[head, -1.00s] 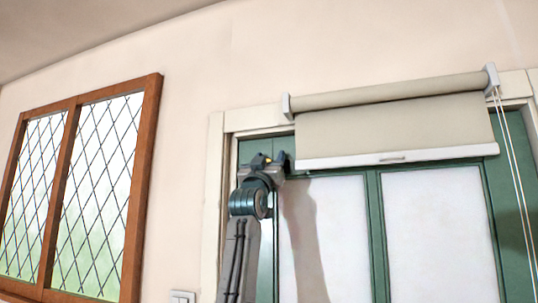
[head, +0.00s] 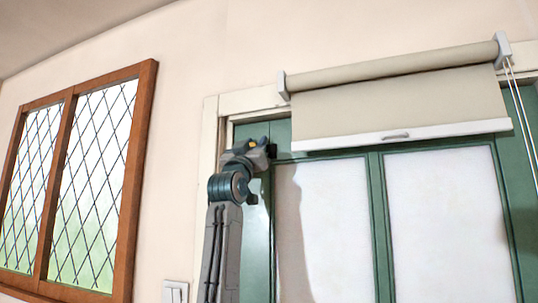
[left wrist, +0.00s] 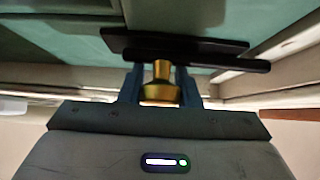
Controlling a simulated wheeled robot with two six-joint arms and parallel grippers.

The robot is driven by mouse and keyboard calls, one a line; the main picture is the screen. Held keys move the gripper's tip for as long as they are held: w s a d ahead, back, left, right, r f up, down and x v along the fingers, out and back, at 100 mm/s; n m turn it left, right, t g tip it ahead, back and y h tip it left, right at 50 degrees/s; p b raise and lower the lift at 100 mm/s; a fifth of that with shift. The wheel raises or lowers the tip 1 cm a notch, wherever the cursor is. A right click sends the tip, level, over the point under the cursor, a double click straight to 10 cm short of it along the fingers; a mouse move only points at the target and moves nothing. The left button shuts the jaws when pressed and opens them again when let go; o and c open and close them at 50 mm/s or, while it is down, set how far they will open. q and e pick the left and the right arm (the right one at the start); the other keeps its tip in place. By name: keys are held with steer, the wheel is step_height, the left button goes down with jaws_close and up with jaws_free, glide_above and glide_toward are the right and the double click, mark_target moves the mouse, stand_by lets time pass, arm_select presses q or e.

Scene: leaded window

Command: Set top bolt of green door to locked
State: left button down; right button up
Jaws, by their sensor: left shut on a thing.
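The green door (head: 257,240) has two pale panes and fills the lower right of the head view. My left gripper (head: 266,148) is at its top left corner, just left of the blind's lower edge. In the left wrist view, my left gripper (left wrist: 160,92) is shut on a brass knob (left wrist: 161,86). Beyond the knob is a dark bar-shaped bolt part (left wrist: 190,50) against the green door (left wrist: 200,18). In the head view the bolt is mostly hidden by my gripper, and its setting cannot be told. My right gripper is not in view.
A beige roller blind (head: 400,100) with a white bottom bar hangs over the door top, close to my left gripper. The pale door frame (head: 209,150) is to its left. A brown leaded window (head: 85,180) and a white wall switch (head: 175,292) are further left.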

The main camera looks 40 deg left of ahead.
arm_select(q)
steer(key=c, duration=1.1)
jaws_free()
steer(key=shift+s+a+r+y, duration=0.1)
steer(key=shift+s+y, duration=0.1)
steer(key=shift+y, duration=0.1)
steer(key=shift+s+a, duration=0.1)
steer(key=b+v, duration=0.7)
steer(key=v, duration=0.4)
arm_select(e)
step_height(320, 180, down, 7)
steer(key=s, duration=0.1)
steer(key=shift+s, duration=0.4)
arm_select(q)
steer(key=shift+a+r, duration=0.1)
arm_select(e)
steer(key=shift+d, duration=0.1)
